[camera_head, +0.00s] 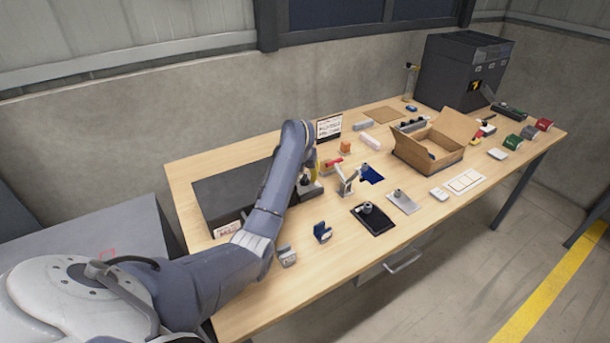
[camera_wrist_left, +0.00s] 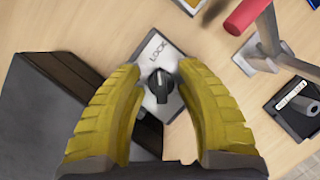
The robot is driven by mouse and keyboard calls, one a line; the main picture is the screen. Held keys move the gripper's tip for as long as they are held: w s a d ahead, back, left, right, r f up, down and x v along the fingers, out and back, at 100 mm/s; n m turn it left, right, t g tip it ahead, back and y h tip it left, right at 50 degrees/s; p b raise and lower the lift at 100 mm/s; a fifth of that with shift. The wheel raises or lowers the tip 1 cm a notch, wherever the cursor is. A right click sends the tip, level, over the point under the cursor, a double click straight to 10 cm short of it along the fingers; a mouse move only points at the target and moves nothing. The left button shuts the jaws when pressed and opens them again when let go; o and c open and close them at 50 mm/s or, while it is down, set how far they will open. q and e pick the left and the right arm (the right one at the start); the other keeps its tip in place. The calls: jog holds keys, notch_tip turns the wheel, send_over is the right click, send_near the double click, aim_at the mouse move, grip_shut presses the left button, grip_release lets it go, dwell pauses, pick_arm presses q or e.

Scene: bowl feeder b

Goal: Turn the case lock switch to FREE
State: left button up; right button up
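The case lock switch is a light plate with a round black knob (camera_wrist_left: 161,88), in the middle of the left wrist view. The word LOCK is printed on the plate (camera_wrist_left: 153,50) above the knob, and the knob's ridge points roughly toward it. No FREE label is readable. My left gripper (camera_wrist_left: 163,95) is open, its two yellow fingers on either side of the knob with gaps visible. In the head view the left gripper (camera_head: 309,178) is over the switch plate (camera_head: 311,190), mostly hidden by my arm. My right gripper is not in view.
A dark grey case (camera_head: 225,190) lies beside the switch. A red-handled part (camera_head: 331,162) and a metal stand (camera_head: 347,183) are close on the right. A black device (camera_head: 372,219), blue part (camera_head: 322,232) and open cardboard box (camera_head: 433,143) are also on the table (camera_head: 290,305).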

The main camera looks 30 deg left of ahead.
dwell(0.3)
pick_arm(q)
grip_shut()
dwell(0.5)
jog(key=n+y, duration=0.1)
jog(key=n, duration=0.3)
jog(key=shift+g, duration=0.3)
jog(key=n+g, duration=0.1)
jog(key=n, duration=0.1)
jog(key=n+y, duration=0.1)
jog(key=n, duration=0.2)
jog(key=shift+s+a+g+y, duration=0.1)
jog(key=shift+s+g+y, duration=0.05)
jog(key=shift+g+y, duration=0.2)
jog(key=n+g, duration=0.1)
jog(key=n, duration=0.1)
jog(key=n+g, duration=0.1)
jog(key=n, duration=0.2)
jog(key=shift+s+a+n, duration=0.1)
jog(key=shift+s+n, duration=0.05)
jog(key=shift+n, duration=0.15)
jog(key=shift+s+n+g, duration=0.15)
jog(key=shift+n+g, duration=0.5)
jog(key=shift+n, duration=1.05)
jog(key=shift+f, duration=0.1)
